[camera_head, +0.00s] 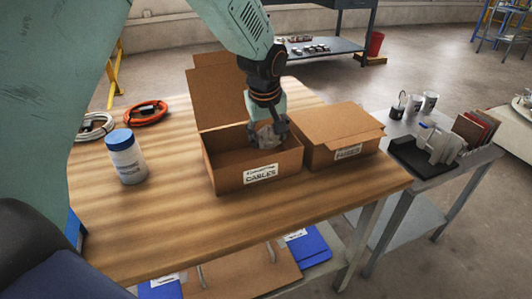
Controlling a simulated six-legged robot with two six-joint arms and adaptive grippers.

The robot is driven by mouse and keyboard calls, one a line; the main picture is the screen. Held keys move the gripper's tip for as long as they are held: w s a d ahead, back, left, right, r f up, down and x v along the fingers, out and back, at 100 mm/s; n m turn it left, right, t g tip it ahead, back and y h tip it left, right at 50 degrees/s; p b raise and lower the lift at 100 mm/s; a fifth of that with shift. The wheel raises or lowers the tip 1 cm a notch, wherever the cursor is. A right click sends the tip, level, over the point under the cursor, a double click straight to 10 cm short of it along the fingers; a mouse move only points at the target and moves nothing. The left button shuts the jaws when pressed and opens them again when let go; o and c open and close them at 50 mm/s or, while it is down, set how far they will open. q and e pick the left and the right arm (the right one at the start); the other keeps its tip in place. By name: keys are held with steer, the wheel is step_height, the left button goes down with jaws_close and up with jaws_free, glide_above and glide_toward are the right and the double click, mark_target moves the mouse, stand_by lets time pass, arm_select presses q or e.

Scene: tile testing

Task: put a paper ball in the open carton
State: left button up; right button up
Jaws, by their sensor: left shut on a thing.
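The open carton (227,179) stands on the wooden table with its lid flap raised at the back and a label reading CABLES on its front. My left gripper (267,137) reaches down from above into the carton's opening. It is shut on a crumpled grey-white paper ball (266,136), which sits at about the height of the carton's rim, inside its outline. Whether the ball touches the carton's wall or floor cannot be told. My right gripper does not show.
A closed carton (343,153) stands right beside the open one. A white jar with a blue lid (126,157) and cable coils (146,113) are at the left. A grey side table (470,160) at the right holds cups and a black tray. The table front (210,225) is clear.

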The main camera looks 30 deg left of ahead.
mark_target(268, 148)
arm_select(q)
steer(key=f, duration=0.1)
steer(key=f+b, duration=0.1)
steer(key=f, duration=0.1)
steer(key=shift+s+f, duration=0.25)
steer(key=shift+f, duration=0.1)
steer(key=shift+w+f+b, duration=0.1)
steer(key=shift+f+b, duration=0.25)
steer(key=shift+w, duration=0.15)
steer(key=shift+f, duration=0.15)
steer(key=o, duration=0.5)
